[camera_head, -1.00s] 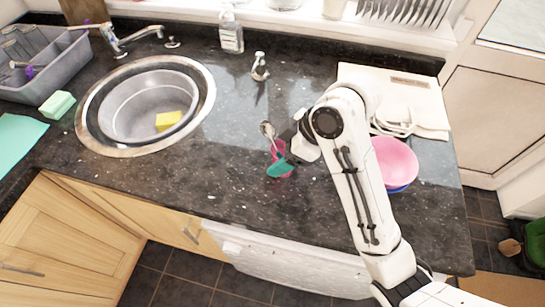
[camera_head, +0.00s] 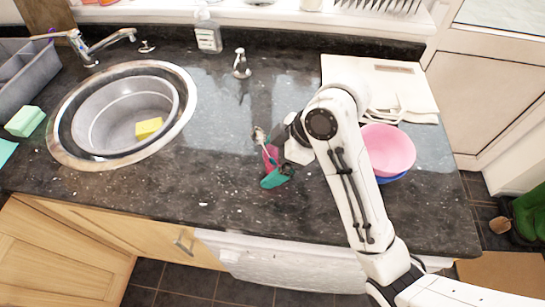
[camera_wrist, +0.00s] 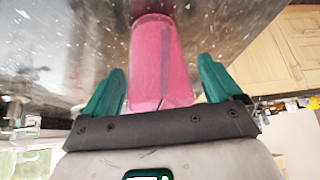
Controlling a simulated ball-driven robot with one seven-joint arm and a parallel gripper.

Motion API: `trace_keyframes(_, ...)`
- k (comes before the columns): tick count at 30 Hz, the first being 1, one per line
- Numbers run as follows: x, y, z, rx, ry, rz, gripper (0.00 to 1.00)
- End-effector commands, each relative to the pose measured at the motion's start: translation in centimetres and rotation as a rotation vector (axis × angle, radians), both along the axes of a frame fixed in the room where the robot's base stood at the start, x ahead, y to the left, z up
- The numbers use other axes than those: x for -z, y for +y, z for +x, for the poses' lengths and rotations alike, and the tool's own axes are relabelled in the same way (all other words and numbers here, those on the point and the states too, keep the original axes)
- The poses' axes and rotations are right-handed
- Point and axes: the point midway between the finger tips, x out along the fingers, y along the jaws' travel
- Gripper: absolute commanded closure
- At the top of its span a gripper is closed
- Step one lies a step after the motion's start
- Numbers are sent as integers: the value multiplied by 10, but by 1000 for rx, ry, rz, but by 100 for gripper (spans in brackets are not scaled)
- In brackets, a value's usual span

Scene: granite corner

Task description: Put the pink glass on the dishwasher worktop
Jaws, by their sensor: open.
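The pink glass (camera_head: 270,155) is over the dark speckled worktop (camera_head: 225,195), behind the front edge above the white dishwasher front (camera_head: 290,262). A metal spoon (camera_head: 260,136) sticks up out of it. My gripper (camera_head: 273,173) reaches in from the right, with a teal finger hiding part of the glass. In the wrist view the glass (camera_wrist: 160,60) is between my two open teal fingers, with a gap on each side. Whether the glass base touches the worktop is hidden.
A round sink (camera_head: 125,112) with a yellow sponge (camera_head: 149,127) is at left. A pink bowl (camera_head: 388,148) on a blue one stands right of my arm, near a pale board (camera_head: 400,85). Worktop between sink and glass is clear.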

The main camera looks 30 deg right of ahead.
Motion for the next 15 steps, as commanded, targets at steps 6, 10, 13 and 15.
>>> trace_keyframes(6,-2,0,0,1,-1,0,9)
trace_keyframes(10,-13,-5,-2,2,-2,0,9)
trace_keyframes(13,-27,-12,-6,2,-2,0,9)
trace_keyframes(15,-35,-16,-8,4,0,0,9)
